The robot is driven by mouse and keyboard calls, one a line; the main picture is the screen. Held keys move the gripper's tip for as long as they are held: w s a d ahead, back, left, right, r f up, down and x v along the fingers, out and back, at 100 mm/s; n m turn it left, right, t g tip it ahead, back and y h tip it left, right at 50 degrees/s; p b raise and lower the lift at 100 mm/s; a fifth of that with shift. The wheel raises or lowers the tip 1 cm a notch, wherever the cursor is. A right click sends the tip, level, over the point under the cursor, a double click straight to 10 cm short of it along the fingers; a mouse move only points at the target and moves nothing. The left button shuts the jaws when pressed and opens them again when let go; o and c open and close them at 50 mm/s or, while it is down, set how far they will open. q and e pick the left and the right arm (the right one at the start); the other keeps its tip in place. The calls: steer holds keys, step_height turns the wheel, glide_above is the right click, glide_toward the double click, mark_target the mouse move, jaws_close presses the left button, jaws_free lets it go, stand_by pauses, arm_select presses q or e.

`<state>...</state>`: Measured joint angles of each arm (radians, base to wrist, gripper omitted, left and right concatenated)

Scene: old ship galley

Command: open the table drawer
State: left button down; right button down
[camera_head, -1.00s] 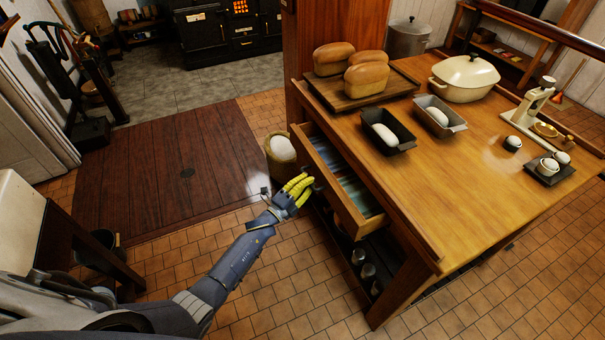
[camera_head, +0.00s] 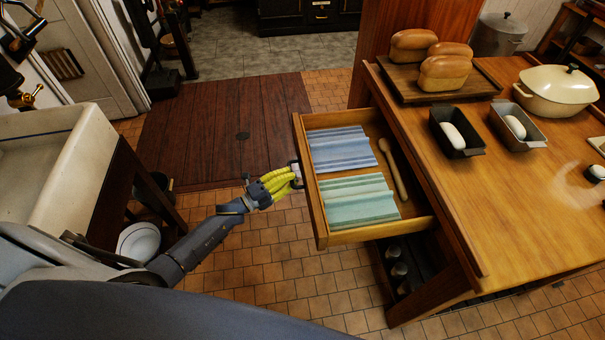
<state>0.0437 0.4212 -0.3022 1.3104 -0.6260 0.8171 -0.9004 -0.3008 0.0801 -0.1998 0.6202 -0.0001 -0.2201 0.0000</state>
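The table drawer (camera_head: 376,235) stands well out from the left side of the wooden table (camera_head: 505,215). Inside lie a blue striped cloth (camera_head: 340,148), a green striped cloth (camera_head: 357,202) and a wooden spoon (camera_head: 392,168). My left gripper (camera_head: 291,178) has yellow fingers and is at the dark handle (camera_head: 296,174) on the drawer's front. The fingers appear curled around the handle, though the fingertips are partly hidden. My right gripper is not in view.
Loaves on a board (camera_head: 447,92), two dough tins (camera_head: 456,132) and a cream pot (camera_head: 556,90) stand on the table. A white sink (camera_head: 100,165) is at the left. Tiled floor (camera_head: 270,265) is clear between sink and drawer. Small items sit on the shelf below.

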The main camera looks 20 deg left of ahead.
arm_select(q)
steer(key=shift+s+a+r, duration=0.1)
steer(key=shift+s+a, duration=0.1)
steer(key=shift+a, duration=0.4)
steer(key=shift+s+a+r, duration=0.1)
steer(key=shift+s+a, duration=0.05)
steer(key=shift+a, duration=0.4)
steer(key=c, duration=1.5)
jaws_free()
steer(key=shift+f, duration=0.1)
steer(key=shift+o, duration=0.2)
steer(key=shift+d, duration=0.1)
steer(key=shift+s, duration=0.1)
steer(key=v, duration=1.2)
